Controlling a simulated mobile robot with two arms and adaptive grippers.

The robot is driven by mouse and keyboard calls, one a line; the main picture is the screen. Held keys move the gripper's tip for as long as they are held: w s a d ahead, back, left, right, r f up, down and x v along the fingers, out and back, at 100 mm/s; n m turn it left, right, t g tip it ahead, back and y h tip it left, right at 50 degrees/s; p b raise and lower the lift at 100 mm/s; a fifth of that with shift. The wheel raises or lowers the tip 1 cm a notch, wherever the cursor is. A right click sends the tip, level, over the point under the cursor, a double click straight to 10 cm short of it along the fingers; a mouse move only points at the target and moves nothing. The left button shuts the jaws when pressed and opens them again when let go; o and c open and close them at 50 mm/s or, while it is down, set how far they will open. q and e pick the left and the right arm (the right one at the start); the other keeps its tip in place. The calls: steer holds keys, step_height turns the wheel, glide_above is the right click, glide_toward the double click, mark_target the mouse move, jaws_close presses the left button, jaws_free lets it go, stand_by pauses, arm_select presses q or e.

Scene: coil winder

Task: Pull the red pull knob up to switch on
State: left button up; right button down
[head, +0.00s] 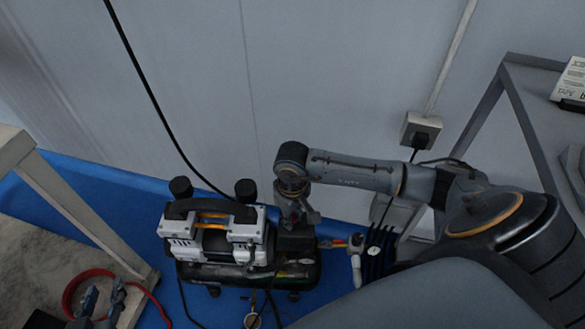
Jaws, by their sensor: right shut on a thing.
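A small air compressor (215,240) with a white and grey motor stands on the blue floor, its dark tank below. My right gripper (294,222) reaches down over the dark box (297,239) at the compressor's right side. It is shut on the red pull knob, which is mostly hidden by the fingers; only a bit of red (313,217) shows beside them. I cannot tell how high the knob stands.
A bench (50,190) stands at the left, a grey table (545,62) at the right. A wall socket (421,130) holds a plug. A black cable (150,87) hangs behind the compressor. Fittings (355,243) stick out to its right.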

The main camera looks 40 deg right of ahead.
arm_select(q)
steer(key=shift+s+a+f+g, duration=0.25)
steer(key=shift+s+f+g, duration=0.15)
steer(key=shift+f, duration=0.1)
arm_select(e)
steer(key=shift+r, duration=0.4)
steer(key=c, duration=1.2)
jaws_free()
steer(key=shift+o, duration=0.2)
steer(key=shift+r+p, duration=0.45)
steer(key=shift+p, duration=0.05)
step_height(320, 180, up, 2)
steer(key=shift+r+p, duration=0.1)
steer(key=shift+p, duration=0.55)
steer(key=shift+r+p, duration=0.85)
steer(key=shift+r, duration=0.55)
arm_select(q)
steer(key=s+a+f+g+y, duration=0.1)
steer(key=s+a+f+g, duration=0.1)
steer(key=s, duration=0.4)
steer(key=s+a+f+g+y, duration=0.1)
steer(key=s+a+f+g, duration=0.1)
steer(key=s+f+g, duration=0.2)
steer(key=s+g, duration=0.2)
steer(key=s, duration=0.1)
steer(key=shift+a, duration=0.2)
